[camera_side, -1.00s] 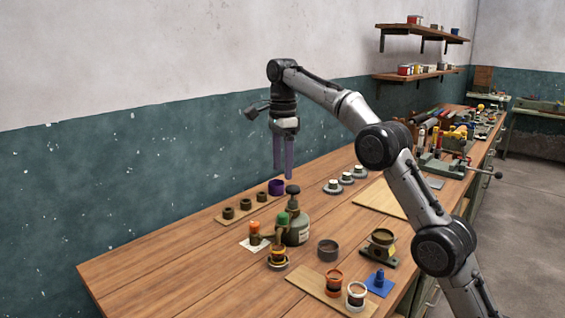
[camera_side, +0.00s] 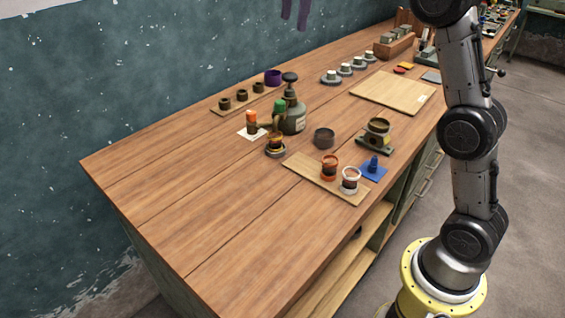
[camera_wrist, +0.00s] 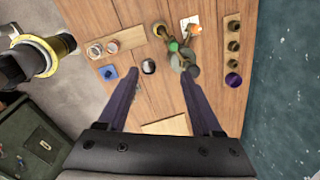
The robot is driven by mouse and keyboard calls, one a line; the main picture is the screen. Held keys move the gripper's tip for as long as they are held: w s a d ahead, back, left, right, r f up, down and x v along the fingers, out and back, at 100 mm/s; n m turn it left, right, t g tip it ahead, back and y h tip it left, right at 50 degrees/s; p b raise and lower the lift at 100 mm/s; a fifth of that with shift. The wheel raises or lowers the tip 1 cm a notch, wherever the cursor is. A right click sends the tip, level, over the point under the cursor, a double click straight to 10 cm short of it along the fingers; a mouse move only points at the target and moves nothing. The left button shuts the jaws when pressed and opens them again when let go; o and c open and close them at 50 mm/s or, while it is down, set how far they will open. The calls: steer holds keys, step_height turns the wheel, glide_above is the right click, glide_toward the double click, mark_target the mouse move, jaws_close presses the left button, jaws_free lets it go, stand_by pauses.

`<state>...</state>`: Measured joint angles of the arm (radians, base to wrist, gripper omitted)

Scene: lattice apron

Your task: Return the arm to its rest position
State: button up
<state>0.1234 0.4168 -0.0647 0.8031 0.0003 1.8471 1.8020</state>
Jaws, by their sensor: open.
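My gripper (camera_wrist: 158,78) is open and empty, with its two purple fingers spread apart in the wrist view. In the side view only the lower ends of its fingers (camera_side: 295,14) show at the top edge, high above the bench, and the rest of the hand is out of the picture. My arm stands nearly upright at the right of the side view. The wooden workbench (camera_side: 200,190) lies well below the gripper, and nothing on it touches the fingers.
The front left bench is clear.

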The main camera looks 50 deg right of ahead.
steer(key=s+a+f+n+t, duration=0.15)
steer(key=s+n, duration=0.25)
steer(key=s, duration=0.6)
steer(key=s+a+n+t, duration=0.1)
steer(key=s+a+n, duration=0.25)
steer(key=s, duration=0.65)
steer(key=s+f+n, duration=0.4)
steer(key=f+n, duration=0.3)
steer(key=f, duration=0.1)
steer(key=s+f+n+t, duration=0.1)
steer(key=s+f+n, duration=0.3)
steer(key=f+n, duration=0.3)
steer(key=shift+s+a+f, duration=0.15)
steer(key=shift+a+f, duration=0.1)
steer(key=shift+f, duration=0.8)
